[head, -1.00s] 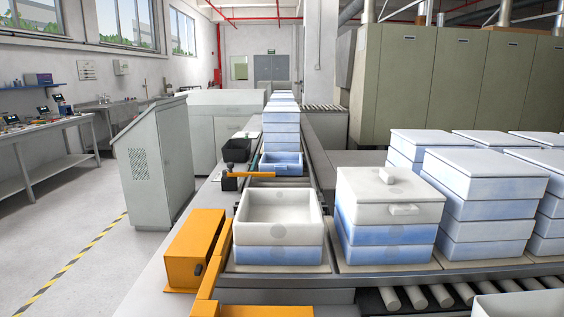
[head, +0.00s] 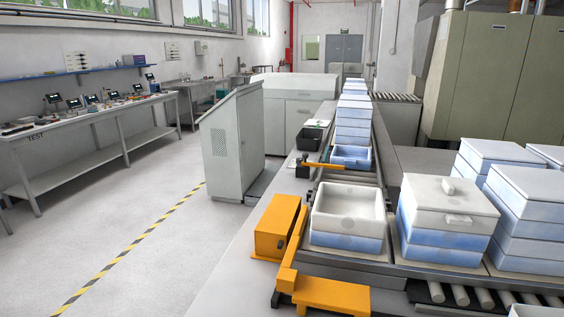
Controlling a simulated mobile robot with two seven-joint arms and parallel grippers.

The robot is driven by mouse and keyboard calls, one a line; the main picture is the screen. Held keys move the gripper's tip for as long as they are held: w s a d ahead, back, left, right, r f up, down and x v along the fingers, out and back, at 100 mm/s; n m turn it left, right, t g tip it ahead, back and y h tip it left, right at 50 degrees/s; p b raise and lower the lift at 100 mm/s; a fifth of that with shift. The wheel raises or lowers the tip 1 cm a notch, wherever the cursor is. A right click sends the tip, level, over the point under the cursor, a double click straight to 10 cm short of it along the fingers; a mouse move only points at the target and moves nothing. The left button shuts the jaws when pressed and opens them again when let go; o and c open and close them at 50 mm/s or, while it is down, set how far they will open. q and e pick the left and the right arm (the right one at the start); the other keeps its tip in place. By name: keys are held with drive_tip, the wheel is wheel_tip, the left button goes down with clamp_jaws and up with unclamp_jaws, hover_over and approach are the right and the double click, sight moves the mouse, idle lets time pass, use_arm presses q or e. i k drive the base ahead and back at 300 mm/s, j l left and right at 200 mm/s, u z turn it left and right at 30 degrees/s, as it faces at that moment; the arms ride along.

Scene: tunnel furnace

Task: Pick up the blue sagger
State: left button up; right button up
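Several blue saggers show in the head view. One blue sagger (head: 346,242) sits under an open, empty white sagger (head: 348,208) on the near conveyor. Another blue sagger (head: 351,158) stands open on the line further back. Blue saggers (head: 448,243) also form the lower part of a lidded stack to the right, under a white top. I cannot tell which one the task means. Neither of my grippers is in view.
An orange pusher (head: 277,228) and an orange bar (head: 331,295) stand beside the near stack. More stacks (head: 516,215) fill the right. A grey cabinet (head: 233,145) and a workbench (head: 90,125) stand left. The floor (head: 140,215) between them is clear.

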sight(351, 156)
drive_tip(key=i+j+u, duration=0.2)
drive_tip(key=j, duration=0.2)
drive_tip(key=j+u, duration=0.2)
drive_tip(key=j, duration=0.2)
drive_tip(key=i+j+u, duration=0.15)
drive_tip(key=j, duration=0.2)
drive_tip(key=i+j+u, duration=0.2)
drive_tip(key=j, duration=0.15)
drive_tip(key=i+j+z, duration=0.4)
drive_tip(key=i+j, duration=0.8)
drive_tip(key=i+l+z, duration=0.2)
drive_tip(key=i+z, duration=0.15)
drive_tip(key=i, duration=0.15)
drive_tip(key=i+z, duration=0.35)
drive_tip(key=i, duration=0.15)
drive_tip(key=i+z, duration=0.4)
drive_tip(key=i+j+z, duration=0.15)
drive_tip(key=i+z, duration=0.3)
drive_tip(key=i+j+z, duration=0.3)
drive_tip(key=i+z, duration=0.2)
drive_tip(key=i+j+z, duration=0.45)
drive_tip(key=k, duration=0.1)
